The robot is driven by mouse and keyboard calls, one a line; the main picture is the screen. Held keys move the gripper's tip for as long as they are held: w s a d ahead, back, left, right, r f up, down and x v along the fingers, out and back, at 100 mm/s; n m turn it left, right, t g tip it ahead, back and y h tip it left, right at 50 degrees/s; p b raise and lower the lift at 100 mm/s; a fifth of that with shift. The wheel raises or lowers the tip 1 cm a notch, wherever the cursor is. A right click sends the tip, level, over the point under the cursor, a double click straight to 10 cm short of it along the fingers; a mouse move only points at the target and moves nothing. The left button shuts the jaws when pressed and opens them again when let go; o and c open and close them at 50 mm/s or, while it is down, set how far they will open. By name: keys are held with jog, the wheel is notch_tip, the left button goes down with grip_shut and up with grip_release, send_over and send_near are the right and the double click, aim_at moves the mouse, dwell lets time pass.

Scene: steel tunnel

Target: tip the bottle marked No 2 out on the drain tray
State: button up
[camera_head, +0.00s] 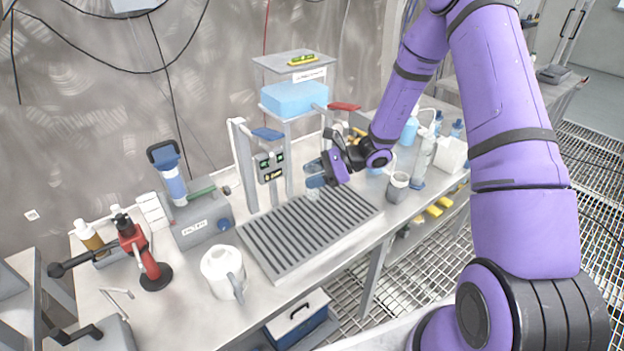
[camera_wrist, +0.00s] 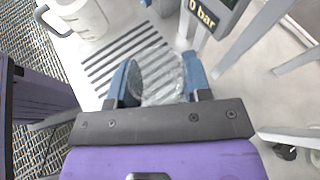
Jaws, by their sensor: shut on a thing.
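My gripper (camera_head: 316,175) is above the far right part of the drain tray (camera_head: 285,248), a grey slatted tray on the bench. In the wrist view my gripper (camera_wrist: 158,84) has its two blue fingers on either side of a clear, see-through bottle (camera_wrist: 160,74) and is shut on it. I see no No 2 mark on it, and I cannot tell how far it is tilted. The slats of the tray (camera_wrist: 118,52) show beyond it in the wrist view. I see no liquid running out.
A white jug (camera_head: 221,271) stands at the tray's near left. A frame with a gauge (camera_head: 270,167) and a shelf with a blue block (camera_head: 294,98) stand behind the tray. A grey cup (camera_head: 397,187) and several bottles are to the right. A red clamp stand (camera_head: 141,250) is left.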

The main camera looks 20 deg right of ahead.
aim_at(313, 166)
jog(key=shift+s+m, duration=0.1)
jog(key=shift+m, duration=0.3)
jog(key=shift+r, duration=1.5)
